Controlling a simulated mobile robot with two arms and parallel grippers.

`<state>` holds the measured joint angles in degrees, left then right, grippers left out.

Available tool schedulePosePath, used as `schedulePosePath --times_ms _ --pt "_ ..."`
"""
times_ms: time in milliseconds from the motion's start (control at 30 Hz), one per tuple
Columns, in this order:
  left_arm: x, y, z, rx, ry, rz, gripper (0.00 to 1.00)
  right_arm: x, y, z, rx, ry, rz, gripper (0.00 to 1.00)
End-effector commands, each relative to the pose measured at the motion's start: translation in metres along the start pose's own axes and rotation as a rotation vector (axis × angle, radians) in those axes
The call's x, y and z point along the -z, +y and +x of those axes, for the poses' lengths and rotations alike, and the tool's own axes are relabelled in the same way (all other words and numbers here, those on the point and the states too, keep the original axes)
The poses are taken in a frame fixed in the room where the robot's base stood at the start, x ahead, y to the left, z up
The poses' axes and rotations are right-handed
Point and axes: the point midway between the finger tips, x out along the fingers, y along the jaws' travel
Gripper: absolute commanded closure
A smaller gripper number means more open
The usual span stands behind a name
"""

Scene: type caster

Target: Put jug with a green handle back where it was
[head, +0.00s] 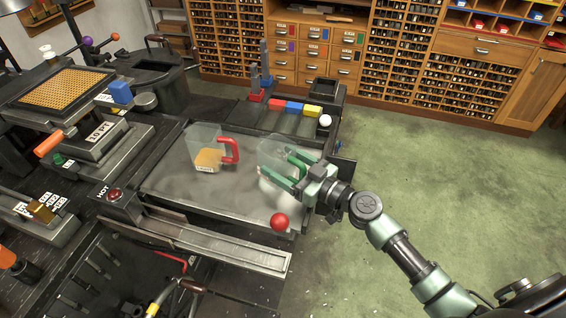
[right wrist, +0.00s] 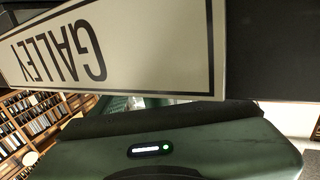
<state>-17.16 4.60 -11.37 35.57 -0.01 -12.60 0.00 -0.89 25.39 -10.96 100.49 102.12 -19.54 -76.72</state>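A clear jug with a green handle (head: 272,149) is on the right part of the grey bench plate (head: 222,212) in the head view. My right gripper (head: 298,180) is at its handle side, coming from the right. Green parts of the handle and gripper overlap there, so I cannot tell whether the fingers are closed on the handle. The right wrist view shows my green gripper housing (right wrist: 180,150) close to a pale plate reading GALLEY (right wrist: 110,50); the fingertips are not clear. My left gripper is not in view.
A jug with a red handle (head: 206,152) holding amber stuff stands to the left. A red ball (head: 279,221) is near the front edge. Green floor at right is open.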

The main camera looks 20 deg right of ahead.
Motion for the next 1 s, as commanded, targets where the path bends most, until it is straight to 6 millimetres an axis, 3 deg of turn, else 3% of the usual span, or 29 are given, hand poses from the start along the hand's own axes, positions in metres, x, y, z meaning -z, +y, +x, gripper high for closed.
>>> schedulePosePath --times_ms 467,1000 --pt "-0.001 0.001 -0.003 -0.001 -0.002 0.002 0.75 0.002 0.000 -0.003 0.000 -0.001 0.000 0.08" --pt "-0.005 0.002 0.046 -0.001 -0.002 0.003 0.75 -0.002 0.000 -0.105 -0.001 -0.001 0.001 0.08"
